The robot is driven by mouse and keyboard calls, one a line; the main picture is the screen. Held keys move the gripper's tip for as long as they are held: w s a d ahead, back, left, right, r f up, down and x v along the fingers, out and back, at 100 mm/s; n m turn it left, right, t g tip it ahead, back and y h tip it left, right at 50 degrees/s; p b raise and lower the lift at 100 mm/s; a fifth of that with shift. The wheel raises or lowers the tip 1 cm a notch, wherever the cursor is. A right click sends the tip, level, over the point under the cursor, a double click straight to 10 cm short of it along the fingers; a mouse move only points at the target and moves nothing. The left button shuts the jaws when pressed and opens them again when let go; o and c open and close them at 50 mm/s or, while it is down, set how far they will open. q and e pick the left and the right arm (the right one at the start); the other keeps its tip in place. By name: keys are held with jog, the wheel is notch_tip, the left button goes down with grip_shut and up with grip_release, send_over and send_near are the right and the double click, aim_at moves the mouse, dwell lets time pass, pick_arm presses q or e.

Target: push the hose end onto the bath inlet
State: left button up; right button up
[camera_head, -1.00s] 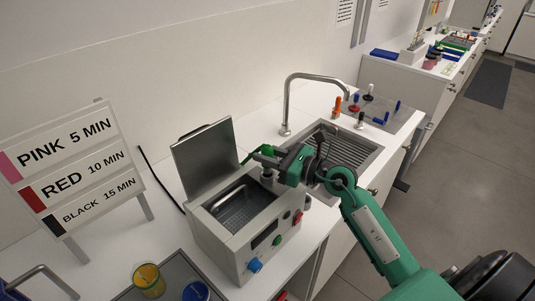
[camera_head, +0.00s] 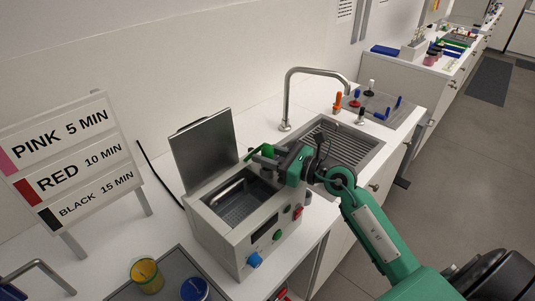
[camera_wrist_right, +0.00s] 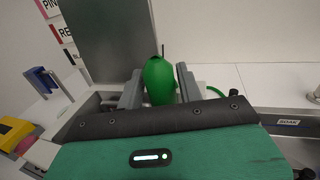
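The bath (camera_head: 222,237) is a pale grey box with an open metal lid (camera_head: 203,155) and coloured knobs on its front. My right gripper (camera_head: 264,155) is over the bath's back right corner. In the right wrist view its two grey fingers (camera_wrist_right: 159,88) stand on either side of the green hose end (camera_wrist_right: 158,80) and seem to touch it. The green hose also shows in the head view (camera_head: 262,149). A thin dark tip sticks up beyond it. I cannot make out the bath inlet; my gripper covers that corner. My left gripper is out of view.
A sink (camera_head: 352,150) with a curved tap (camera_head: 287,95) lies right of the bath. A sign (camera_head: 75,165) stands at the left. A yellow jar (camera_head: 147,276) and a blue jar (camera_head: 195,290) are on a dark tray (camera_head: 173,262) in front of the sign.

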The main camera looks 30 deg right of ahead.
jog(key=shift+o, duration=1.3)
jog(key=shift+s+d, duration=0.1)
jog(key=b+v, duration=0.6)
jog(key=v, duration=0.7)
jog(key=shift+s+d, duration=0.2)
